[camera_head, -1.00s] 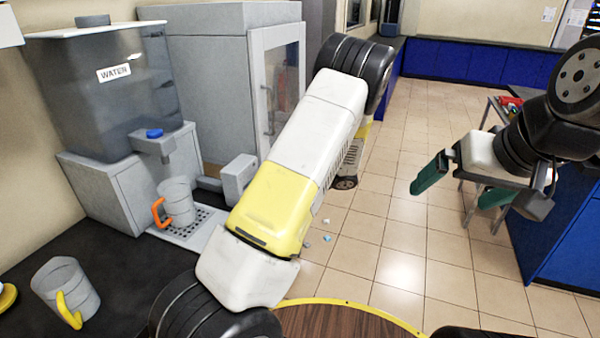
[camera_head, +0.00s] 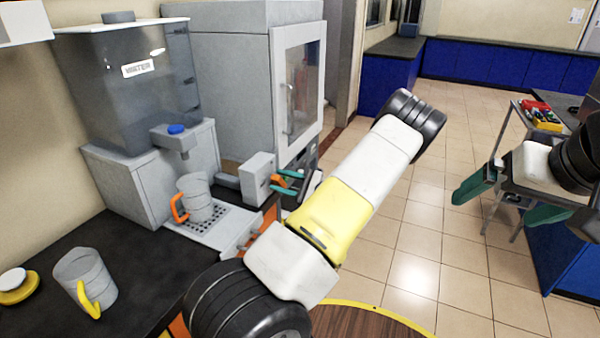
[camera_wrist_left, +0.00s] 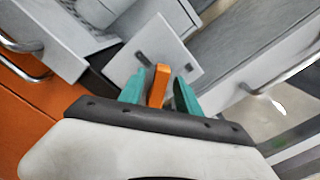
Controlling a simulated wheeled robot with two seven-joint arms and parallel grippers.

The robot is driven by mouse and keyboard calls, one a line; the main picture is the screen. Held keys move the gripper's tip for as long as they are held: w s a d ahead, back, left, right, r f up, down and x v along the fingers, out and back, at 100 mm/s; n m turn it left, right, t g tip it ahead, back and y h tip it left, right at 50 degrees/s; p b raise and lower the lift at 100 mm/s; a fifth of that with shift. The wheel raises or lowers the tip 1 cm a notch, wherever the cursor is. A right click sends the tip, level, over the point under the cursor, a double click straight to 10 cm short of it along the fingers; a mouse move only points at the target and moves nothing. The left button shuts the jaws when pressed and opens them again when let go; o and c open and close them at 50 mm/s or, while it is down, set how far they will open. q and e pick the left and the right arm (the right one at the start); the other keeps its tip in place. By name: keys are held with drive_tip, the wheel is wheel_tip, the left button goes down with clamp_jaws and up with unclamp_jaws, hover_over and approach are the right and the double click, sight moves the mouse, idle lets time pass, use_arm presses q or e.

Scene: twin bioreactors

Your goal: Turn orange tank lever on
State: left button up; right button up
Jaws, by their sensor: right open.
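The orange lever (camera_head: 276,180) sticks out from the face of a small grey box (camera_head: 257,172) beside the water dispenser. It also shows in the left wrist view (camera_wrist_left: 158,85), standing out from a light grey plate (camera_wrist_left: 178,50). My left gripper (camera_head: 288,182) has its teal fingers at the lever. In the left wrist view its fingers (camera_wrist_left: 160,92) are apart, one on each side of the lever, with small gaps visible. My right gripper (camera_head: 510,198) is open and empty over the floor at the right.
The water tank (camera_head: 130,85) stands behind a clear mug with an orange handle (camera_head: 196,202) on the drip tray. Another mug with a yellow handle (camera_head: 85,278) stands on the dark counter. A glass-doored cabinet (camera_head: 298,85) is behind the grey box. A cart (camera_head: 507,150) stands at right.

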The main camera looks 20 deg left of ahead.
use_arm(q)
drive_tip(key=shift+a, duration=0.2)
drive_tip(key=shift+c, duration=0.4)
clamp_jaws()
drive_tip(key=m, duration=0.1)
drive_tip(key=w+m, duration=0.1)
drive_tip(key=m, duration=0.1)
drive_tip(key=shift+w+r+m, duration=0.1)
drive_tip(key=shift+r+m, duration=0.2)
drive_tip(key=shift+r, duration=0.05)
drive_tip(key=shift+w+m, duration=0.3)
drive_tip(key=shift+m, duration=0.55)
drive_tip(key=shift+w+m, duration=0.3)
drive_tip(key=shift+m, duration=0.55)
drive_tip(key=shift+d, duration=0.1)
